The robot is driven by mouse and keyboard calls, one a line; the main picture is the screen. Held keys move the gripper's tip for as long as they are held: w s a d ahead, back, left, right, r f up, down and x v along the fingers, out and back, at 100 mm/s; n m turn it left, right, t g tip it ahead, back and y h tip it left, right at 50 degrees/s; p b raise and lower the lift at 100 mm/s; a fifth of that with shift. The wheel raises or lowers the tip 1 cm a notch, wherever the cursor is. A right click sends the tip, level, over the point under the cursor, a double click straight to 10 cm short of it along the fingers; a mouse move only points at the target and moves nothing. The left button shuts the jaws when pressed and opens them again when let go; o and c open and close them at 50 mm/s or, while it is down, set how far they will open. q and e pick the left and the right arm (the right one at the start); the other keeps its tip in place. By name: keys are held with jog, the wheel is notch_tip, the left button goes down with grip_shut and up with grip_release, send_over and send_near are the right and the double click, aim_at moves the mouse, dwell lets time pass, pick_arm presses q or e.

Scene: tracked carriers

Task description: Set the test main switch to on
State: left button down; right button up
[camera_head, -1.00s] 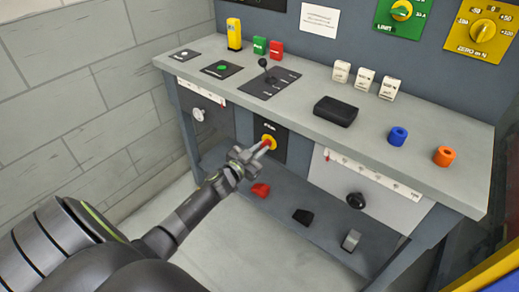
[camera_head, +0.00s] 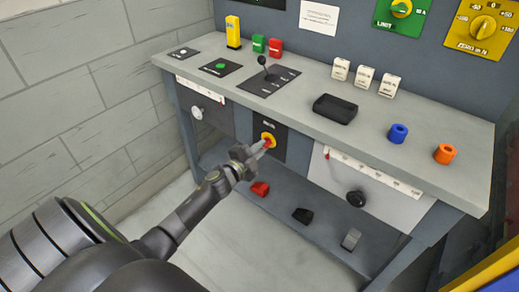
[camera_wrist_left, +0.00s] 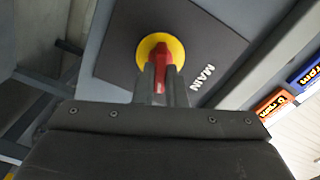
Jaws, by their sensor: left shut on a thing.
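The main switch is a red handle (camera_wrist_left: 163,58) on a round yellow disc (camera_wrist_left: 148,45), on a dark plate (camera_wrist_left: 208,38) marked MAIN. In the head view, its yellow disc (camera_head: 267,138) is on the front of the bench, below the top. My left gripper (camera_head: 264,147) reaches it from the lower left. In the left wrist view, the fingers of my left gripper (camera_wrist_left: 163,82) are shut on the red handle, one on each side. The fingers cover part of the handle. My right gripper is out of view.
The grey bench top (camera_head: 310,115) carries a black lever (camera_head: 266,67), a black tray (camera_head: 335,109), a blue ring (camera_head: 398,134) and an orange ring (camera_head: 445,154). A lower shelf (camera_head: 325,228) holds a red piece (camera_head: 260,189) and a black piece (camera_head: 302,215). A brick wall stands at left.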

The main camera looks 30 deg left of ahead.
pick_arm(q)
jog(key=shift+f+m+b, duration=0.2)
jog(key=shift+m+b, duration=0.15)
jog(key=shift+m, duration=1.95)
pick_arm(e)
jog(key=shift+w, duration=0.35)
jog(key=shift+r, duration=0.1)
pick_arm(q)
jog(key=c, duration=1.5)
grip_release()
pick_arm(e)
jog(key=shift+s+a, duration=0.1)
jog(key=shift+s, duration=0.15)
